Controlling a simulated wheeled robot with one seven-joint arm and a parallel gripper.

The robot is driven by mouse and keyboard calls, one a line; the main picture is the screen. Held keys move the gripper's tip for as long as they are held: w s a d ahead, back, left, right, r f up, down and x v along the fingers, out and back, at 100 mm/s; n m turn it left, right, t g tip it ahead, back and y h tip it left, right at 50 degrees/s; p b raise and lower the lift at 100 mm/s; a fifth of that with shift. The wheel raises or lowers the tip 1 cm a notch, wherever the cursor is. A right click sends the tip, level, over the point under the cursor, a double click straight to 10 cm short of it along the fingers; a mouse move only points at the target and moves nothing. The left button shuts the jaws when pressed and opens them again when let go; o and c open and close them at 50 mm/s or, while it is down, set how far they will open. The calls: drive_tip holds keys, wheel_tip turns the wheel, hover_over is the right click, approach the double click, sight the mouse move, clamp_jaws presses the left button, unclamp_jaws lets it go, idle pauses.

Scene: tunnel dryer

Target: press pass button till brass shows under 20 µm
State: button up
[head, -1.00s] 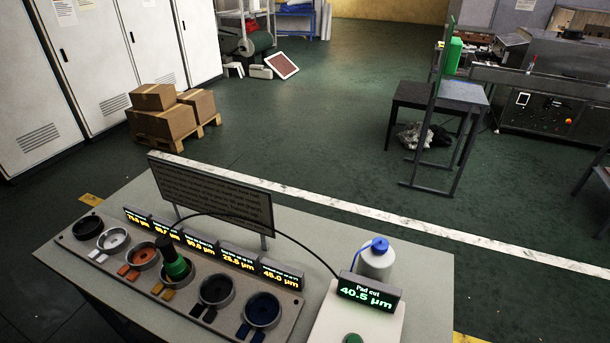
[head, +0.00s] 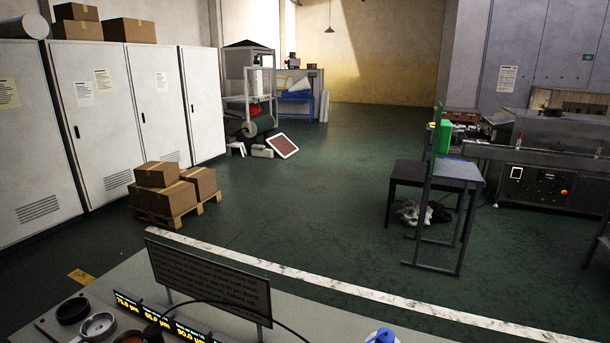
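The bench (head: 130,273) shows only along the bottom edge of the head view. On it, part of the row of round cups is in view, with a black cup (head: 72,310) and a silver cup (head: 98,327) at the left. Small displays (head: 157,316) with yellow digits stand behind them; the rest of the row is cut off. A sign plate (head: 208,280) stands at the back of the bench. The blue cap (head: 382,336) of a bottle just shows at the bottom. The pass button and the pad cut display are out of view. My gripper is not in view.
A pallet of cardboard boxes (head: 172,190) stands on the floor beyond the bench, by white cabinets (head: 100,120). A dark table (head: 440,175) and a machine (head: 545,180) stand at the right. The green floor between is clear.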

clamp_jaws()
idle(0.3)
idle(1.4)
